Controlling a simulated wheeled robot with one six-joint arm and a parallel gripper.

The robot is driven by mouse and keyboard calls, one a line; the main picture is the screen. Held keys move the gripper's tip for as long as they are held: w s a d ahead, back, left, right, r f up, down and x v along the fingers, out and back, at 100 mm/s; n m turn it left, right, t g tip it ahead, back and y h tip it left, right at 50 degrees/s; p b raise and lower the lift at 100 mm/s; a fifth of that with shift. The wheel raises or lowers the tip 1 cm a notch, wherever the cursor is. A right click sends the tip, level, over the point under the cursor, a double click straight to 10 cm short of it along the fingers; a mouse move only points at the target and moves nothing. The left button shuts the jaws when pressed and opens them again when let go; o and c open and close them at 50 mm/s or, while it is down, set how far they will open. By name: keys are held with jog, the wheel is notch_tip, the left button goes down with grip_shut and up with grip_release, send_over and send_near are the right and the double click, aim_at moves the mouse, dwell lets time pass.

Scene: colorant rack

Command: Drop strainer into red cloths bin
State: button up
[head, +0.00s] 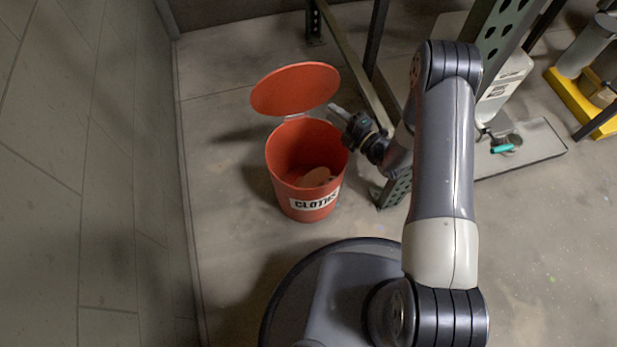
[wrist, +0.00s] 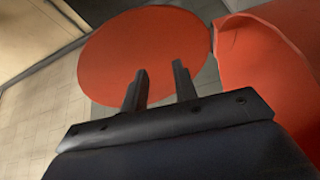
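The red bin (head: 277,158) stands on the floor with a white label reading CLOTHS. Its round red lid (head: 296,89) is open, tipped back behind the mouth; the lid (wrist: 140,50) and part of the bin (wrist: 262,60) also fill the wrist view. A tan item (head: 316,177) lies inside the bin; I cannot tell what it is. My gripper (head: 339,113) is at the right rim, beside the lid. In the wrist view its two fingers (wrist: 160,72) stand apart with nothing between them. I cannot clearly identify a strainer.
A green metal rack post (head: 396,188) stands close right of the bin. A grey low shelf (head: 545,142) farther right holds a small item with a teal handle (head: 503,148) and a white container. A wall (head: 130,170) runs along the left. Floor left of the bin is clear.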

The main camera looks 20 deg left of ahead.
notch_tip(320, 180, up, 8)
jog(key=p, duration=0.2)
jog(key=shift+f, duration=0.2)
notch_tip(320, 180, down, 10)
jog(key=b, duration=0.4)
notch_tip(320, 180, up, 6)
jog(key=shift+p, duration=1.25)
